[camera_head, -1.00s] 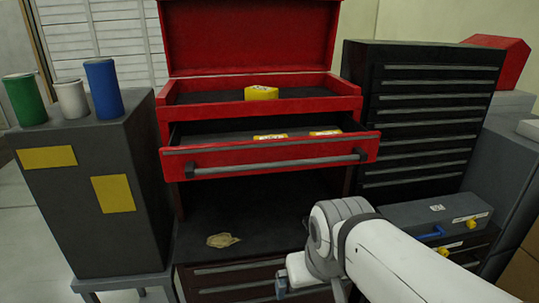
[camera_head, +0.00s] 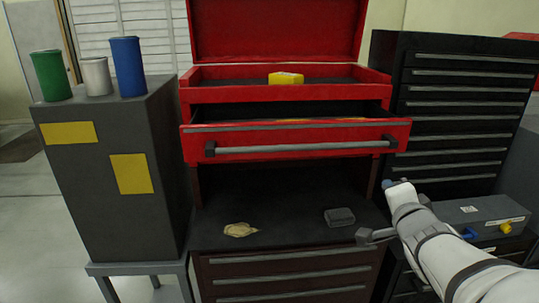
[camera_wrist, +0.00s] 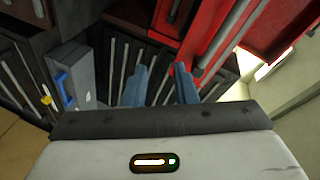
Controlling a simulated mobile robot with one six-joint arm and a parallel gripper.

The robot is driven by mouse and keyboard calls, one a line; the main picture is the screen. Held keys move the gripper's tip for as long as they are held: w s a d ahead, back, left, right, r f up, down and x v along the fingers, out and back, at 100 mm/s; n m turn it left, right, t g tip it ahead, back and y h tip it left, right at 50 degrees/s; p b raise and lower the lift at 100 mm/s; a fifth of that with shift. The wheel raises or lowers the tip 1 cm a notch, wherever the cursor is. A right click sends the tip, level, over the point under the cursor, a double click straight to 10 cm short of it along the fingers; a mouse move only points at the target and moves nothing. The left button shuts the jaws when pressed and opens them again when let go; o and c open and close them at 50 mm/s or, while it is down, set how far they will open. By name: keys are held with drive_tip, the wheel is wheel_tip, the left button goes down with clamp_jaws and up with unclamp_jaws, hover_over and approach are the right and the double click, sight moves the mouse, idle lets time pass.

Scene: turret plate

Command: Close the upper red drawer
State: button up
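The upper red drawer (camera_head: 300,136) juts out from under the open red top box (camera_head: 220,95), with a grey bar handle (camera_head: 290,149) across its front. A strip of its dark inside and a thin yellow edge show over the front panel. My gripper (camera_wrist: 160,88) is open in the wrist view, with two blue fingers apart and nothing seen between them. In the wrist view, the red drawer front (camera_wrist: 205,35) and handle lie up and to the right, seen at a slant. In the head view my arm is at the lower right, to the right of the drawer; it appears clear of it.
Below is a dark shelf with a tan cloth (camera_head: 240,230) and a dark box (camera_head: 340,217). A dark grey cabinet (camera_head: 115,190) with several cups stands left. A black drawer cabinet (camera_head: 460,110) and grey toolbox (camera_head: 480,213) stand right. Space before the drawer front looks clear.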

drive_tip(key=a+m+t+y, duration=0.1)
drive_tip(key=a+r+m+t+y+b, duration=0.1)
drive_tip(key=a+y, duration=0.1)
drive_tip(key=shift+s+t+y+b, duration=0.15)
drive_tip(key=shift+t+y+b, duration=0.15)
clamp_jaws()
drive_tip(key=w+p, duration=0.2)
drive_tip(key=w, duration=1.2)
drive_tip(key=shift+a, duration=0.3)
drive_tip(key=shift+w+r, duration=0.1)
